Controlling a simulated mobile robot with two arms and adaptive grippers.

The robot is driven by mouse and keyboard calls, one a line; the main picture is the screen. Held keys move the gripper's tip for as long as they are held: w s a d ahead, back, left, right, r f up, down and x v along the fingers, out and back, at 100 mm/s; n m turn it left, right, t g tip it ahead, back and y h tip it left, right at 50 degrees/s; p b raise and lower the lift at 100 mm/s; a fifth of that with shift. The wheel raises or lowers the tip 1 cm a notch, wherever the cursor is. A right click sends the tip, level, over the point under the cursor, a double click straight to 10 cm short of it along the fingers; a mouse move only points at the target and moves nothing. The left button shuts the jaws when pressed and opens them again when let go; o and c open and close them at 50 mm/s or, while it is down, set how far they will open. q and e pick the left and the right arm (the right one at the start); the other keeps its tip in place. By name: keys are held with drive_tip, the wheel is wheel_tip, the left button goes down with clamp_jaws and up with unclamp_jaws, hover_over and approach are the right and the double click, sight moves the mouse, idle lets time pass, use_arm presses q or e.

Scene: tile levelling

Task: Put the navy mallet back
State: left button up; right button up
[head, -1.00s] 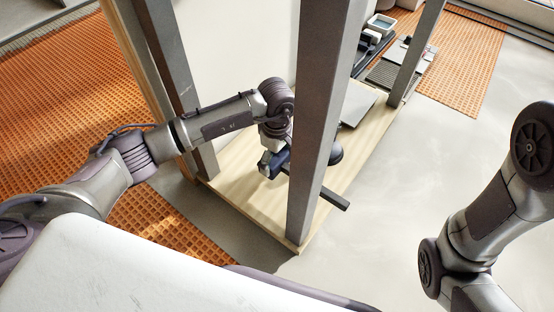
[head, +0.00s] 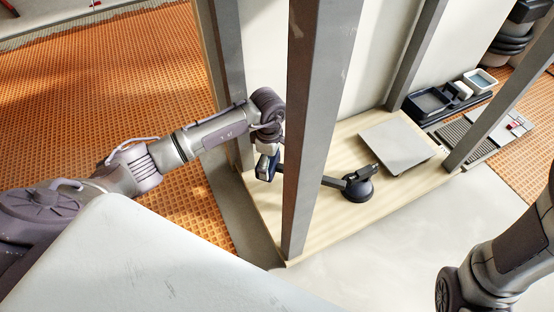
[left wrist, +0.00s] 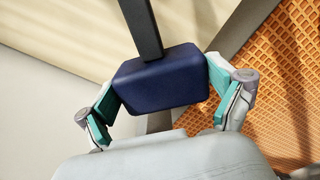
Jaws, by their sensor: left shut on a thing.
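The navy mallet (left wrist: 160,82) is in my left gripper (left wrist: 164,92), whose teal pads press the block-shaped head from two sides in the left wrist view. Its dark handle (left wrist: 140,28) runs away from the gripper to the top edge. In the head view my left gripper (head: 267,165) holds the mallet left of the grey post, over the left part of the pale wooden board (head: 322,219). The post hides part of the handle, which shows again to its right (head: 333,182). My right gripper is out of view.
The grey post (head: 315,120) stands close right of my left gripper. A dark round tool (head: 358,190) and a grey tile (head: 395,145) are on the board. A dark tray (head: 430,104) and a light-blue-lined container (head: 480,80) stand at the back right.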

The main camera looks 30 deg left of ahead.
use_arm(q)
wheel_tip(320, 180, down, 6)
drive_tip(key=b, duration=0.4)
drive_tip(key=shift+r+b, duration=0.25)
drive_tip(key=shift+b, duration=0.05)
drive_tip(key=shift+f+b, duration=0.35)
drive_tip(key=shift+f+b, duration=0.4)
drive_tip(key=shift+f, duration=0.2)
drive_tip(key=o, duration=1.4)
drive_tip(key=shift+r, duration=0.1)
